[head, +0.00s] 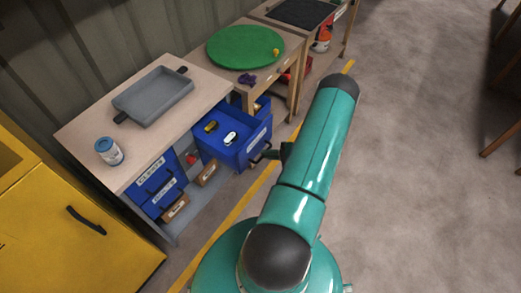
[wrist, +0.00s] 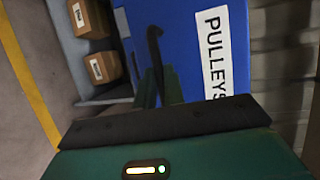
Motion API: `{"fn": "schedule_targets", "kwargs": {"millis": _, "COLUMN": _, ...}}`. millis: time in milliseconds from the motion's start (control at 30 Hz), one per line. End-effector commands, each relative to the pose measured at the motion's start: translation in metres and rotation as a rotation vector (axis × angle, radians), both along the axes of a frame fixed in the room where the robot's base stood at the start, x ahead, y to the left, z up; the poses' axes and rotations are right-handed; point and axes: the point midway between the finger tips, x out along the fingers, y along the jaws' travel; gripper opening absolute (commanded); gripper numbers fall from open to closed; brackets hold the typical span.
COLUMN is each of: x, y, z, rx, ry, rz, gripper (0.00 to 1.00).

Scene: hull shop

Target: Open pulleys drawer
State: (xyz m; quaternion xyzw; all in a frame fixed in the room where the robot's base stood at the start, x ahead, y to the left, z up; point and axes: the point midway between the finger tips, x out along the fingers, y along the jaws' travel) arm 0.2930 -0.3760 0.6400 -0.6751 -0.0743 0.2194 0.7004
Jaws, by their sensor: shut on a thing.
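The pulleys drawer (head: 239,150) is blue and stands pulled out from the workbench in the head view, with a yellow and a white piece inside. In the wrist view its front (wrist: 190,30) carries a white label reading PULLEYS. The drawer's black handle (wrist: 154,44) stands out from that front. My gripper (head: 274,154) is at the handle, just in front of the drawer. In the wrist view my gripper (wrist: 157,85) is shut on the handle; its fingertips are partly hidden in the dark.
The workbench (head: 80,135) bears a grey tray (head: 153,97) and a blue-and-white can (head: 109,151). Smaller blue drawers (head: 155,180) and small brown boxes (head: 175,207) sit below. A yellow cabinet (head: 70,225) stands at left.

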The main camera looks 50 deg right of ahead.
Motion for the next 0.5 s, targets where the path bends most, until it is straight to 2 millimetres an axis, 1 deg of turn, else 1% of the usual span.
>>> {"fn": "schedule_targets", "kwargs": {"millis": 100, "x": -0.0039, "y": -0.0011, "z": 0.0005, "rx": -0.001, "ry": 0.000, "rz": -0.001, "gripper": 0.00}}
{"fn": "schedule_targets", "kwargs": {"millis": 433, "x": -0.0041, "y": -0.0013, "z": 0.0005, "rx": -0.002, "ry": -0.001, "rz": -0.001, "gripper": 0.00}}
{"fn": "schedule_targets", "kwargs": {"millis": 467, "x": -0.0041, "y": -0.0013, "z": 0.0005, "rx": -0.002, "ry": -0.001, "rz": -0.001, "gripper": 0.16}}
{"fn": "schedule_targets", "kwargs": {"millis": 500, "x": -0.0040, "y": -0.0013, "z": 0.0005, "rx": -0.002, "ry": -0.001, "rz": -0.001, "gripper": 0.24}}
